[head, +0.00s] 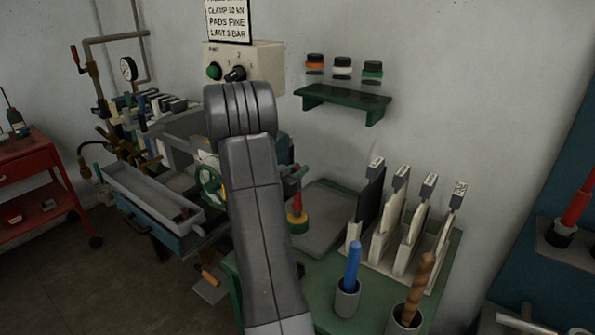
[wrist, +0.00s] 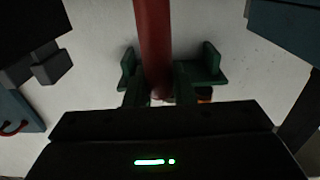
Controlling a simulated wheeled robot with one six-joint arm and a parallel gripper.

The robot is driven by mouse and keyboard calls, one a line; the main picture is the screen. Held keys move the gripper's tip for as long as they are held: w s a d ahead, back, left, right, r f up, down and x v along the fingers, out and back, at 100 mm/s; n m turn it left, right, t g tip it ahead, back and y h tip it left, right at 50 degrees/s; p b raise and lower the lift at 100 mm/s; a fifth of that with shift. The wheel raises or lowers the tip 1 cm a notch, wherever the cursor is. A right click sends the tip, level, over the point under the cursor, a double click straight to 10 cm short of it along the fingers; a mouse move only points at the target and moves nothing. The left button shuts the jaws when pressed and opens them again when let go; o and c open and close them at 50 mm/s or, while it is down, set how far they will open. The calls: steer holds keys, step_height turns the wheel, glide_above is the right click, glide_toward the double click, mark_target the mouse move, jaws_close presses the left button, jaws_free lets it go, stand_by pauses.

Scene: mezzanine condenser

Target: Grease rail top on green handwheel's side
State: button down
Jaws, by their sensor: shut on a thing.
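The green handwheel (head: 200,180) shows in the head view on the front of the machine, just left of my arm and partly covered by it. I cannot make out the rail top beside it; my arm hides much of the machine. In the wrist view my gripper (wrist: 160,95) is shut on a red rod-like handle (wrist: 153,40), which runs up out of the picture.
A green wall shelf (head: 345,100) carries several jars. A green bench (head: 445,265) at the right holds upright boards in a rack, a blue-handled tool (head: 352,265) and a brown-handled one (head: 420,285) in cups. A grey trough (head: 150,200) and red cart (head: 35,160) stand left.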

steer(key=shift+f+b, duration=0.45)
steer(key=shift+f, duration=0.1)
stand_by(1.4)
steer(key=shift+r+p, duration=2.55)
steer(key=shift+r, duration=1.05)
steer(key=shift+f, duration=0.15)
